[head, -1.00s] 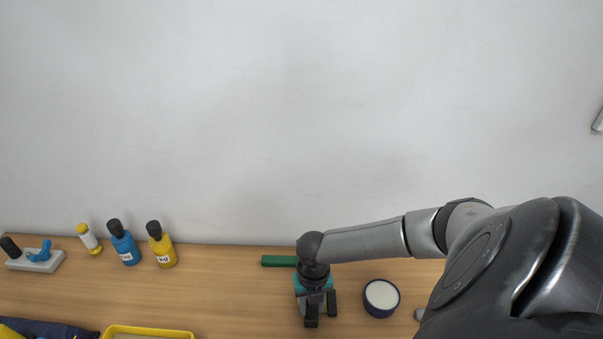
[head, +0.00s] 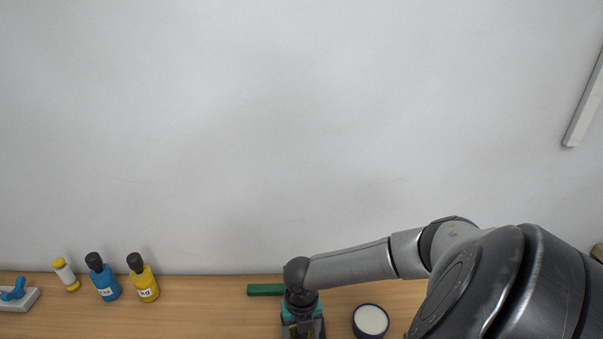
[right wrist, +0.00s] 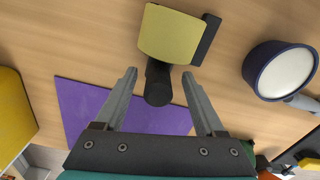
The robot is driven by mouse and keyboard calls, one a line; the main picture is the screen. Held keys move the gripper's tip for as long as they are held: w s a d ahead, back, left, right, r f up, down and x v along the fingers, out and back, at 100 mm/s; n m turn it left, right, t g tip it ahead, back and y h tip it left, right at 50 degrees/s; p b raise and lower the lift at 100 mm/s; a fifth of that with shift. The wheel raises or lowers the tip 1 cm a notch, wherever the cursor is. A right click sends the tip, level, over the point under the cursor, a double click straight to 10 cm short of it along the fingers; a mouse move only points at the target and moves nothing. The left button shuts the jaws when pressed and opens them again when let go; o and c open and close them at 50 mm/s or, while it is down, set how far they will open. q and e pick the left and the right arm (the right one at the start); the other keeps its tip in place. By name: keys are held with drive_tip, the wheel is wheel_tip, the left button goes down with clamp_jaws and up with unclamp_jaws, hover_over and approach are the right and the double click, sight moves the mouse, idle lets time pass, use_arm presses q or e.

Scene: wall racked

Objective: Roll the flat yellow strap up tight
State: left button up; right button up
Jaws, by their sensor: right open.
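I cannot make out a flat yellow strap for certain in either view. In the right wrist view, a pale yellow, slightly curved piece (right wrist: 172,36) with black parts beside and below it stands just beyond my fingertips. Whether it belongs to the strap I cannot tell. My right gripper (right wrist: 160,75) is open, with a black rounded end of that object between its fingertips and no finger visibly closed on it. In the head view the right gripper is low at the frame's bottom edge, its fingers cut off. My left gripper is not in view.
A purple mat (right wrist: 80,105) lies under the gripper. A navy round tub (head: 370,320) with a white top stands to its right. A green bar (head: 264,289) lies behind.

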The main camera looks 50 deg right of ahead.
wheel_tip(320, 180, up, 15)
drive_tip(key=shift+p, duration=0.3)
drive_tip(key=shift+f, duration=0.1)
